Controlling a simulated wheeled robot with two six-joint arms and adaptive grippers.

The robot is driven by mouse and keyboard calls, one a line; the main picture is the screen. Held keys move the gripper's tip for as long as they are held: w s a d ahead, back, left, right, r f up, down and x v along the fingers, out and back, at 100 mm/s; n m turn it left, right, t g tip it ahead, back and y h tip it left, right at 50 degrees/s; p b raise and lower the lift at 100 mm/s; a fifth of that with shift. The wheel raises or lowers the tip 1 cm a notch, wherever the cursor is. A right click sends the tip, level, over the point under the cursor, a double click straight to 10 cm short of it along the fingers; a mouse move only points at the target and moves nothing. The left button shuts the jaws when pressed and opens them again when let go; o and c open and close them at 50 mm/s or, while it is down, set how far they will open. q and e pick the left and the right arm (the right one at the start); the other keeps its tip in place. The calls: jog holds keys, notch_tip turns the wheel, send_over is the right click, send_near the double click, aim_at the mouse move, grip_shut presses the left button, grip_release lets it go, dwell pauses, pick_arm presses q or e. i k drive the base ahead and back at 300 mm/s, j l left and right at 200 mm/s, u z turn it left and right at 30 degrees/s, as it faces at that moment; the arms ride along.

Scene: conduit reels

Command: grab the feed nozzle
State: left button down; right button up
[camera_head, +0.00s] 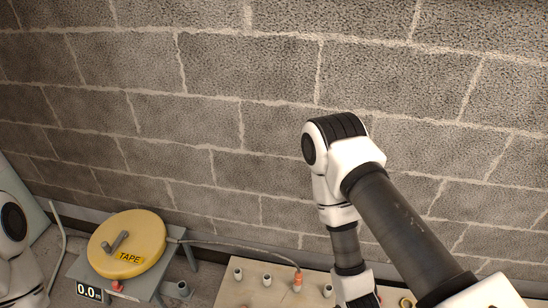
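An orange fitting (298,281) stands upright on the bench board at the bottom centre. The grey tube (235,246) runs to it from the yellow tape reel (127,244); it looks like the feed nozzle. It appears to sit on or in one of the short grey conduit stubs, but I cannot tell which. My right arm comes down just right of it, and its wrist is cut off by the bottom edge, so the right gripper's fingers are hidden. Part of my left arm shows at the far left; its gripper is out of frame.
Several grey stubs stand on the beige board (235,291), including one left of the nozzle (267,280) and one right of it (328,290). The reel sits on a grey stand with a small red part (117,286) and a display (89,292) reading 0.0. A block wall (240,120) rises behind.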

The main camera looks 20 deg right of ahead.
aim_at(298, 279)
jog(key=z, duration=0.95)
